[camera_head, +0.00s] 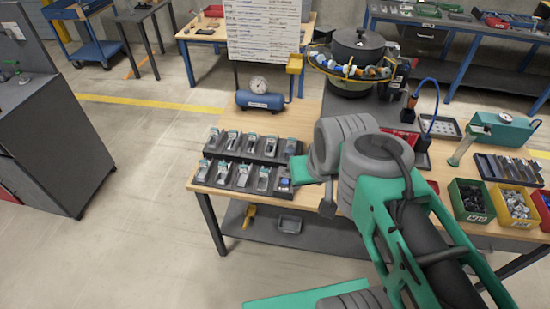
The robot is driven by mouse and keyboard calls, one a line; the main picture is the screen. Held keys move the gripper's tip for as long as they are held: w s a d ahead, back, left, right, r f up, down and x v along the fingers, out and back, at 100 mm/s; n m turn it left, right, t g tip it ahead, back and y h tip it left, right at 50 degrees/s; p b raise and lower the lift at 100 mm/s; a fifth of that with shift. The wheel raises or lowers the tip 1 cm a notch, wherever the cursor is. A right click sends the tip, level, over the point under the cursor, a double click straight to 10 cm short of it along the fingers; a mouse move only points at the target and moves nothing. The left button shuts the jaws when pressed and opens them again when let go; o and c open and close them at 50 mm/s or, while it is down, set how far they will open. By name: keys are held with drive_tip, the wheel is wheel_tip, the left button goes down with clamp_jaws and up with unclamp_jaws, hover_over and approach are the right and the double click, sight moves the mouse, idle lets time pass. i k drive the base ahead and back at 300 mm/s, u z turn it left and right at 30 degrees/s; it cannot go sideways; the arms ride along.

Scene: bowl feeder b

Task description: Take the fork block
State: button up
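Two rows of dark holders stand on the left part of the wooden table, each holder with a small grey metal block and a greenish top. The back row (242,145) and the front row (236,177) both look full. The blocks are too small to tell which one is the fork block. My green and grey arm reaches in from the lower right. Its end, my gripper (303,168), is at the right end of the rows, close to a holder with a blue part (284,184). The fingertips are not clear, and I cannot tell whether it touches anything.
A blue air tank with a gauge (260,98) stands behind the rows. A bowl feeder (351,62) is at the back. Bins of small parts (470,200) line the right side. My arm hides the table's middle; floor to the left is free.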

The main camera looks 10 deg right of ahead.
sight(270, 150)
drive_tip(key=u, duration=0.75)
drive_tip(key=i, duration=0.85)
drive_tip(key=u, duration=0.9)
drive_tip(key=i, duration=0.45)
drive_tip(key=u, duration=0.2)
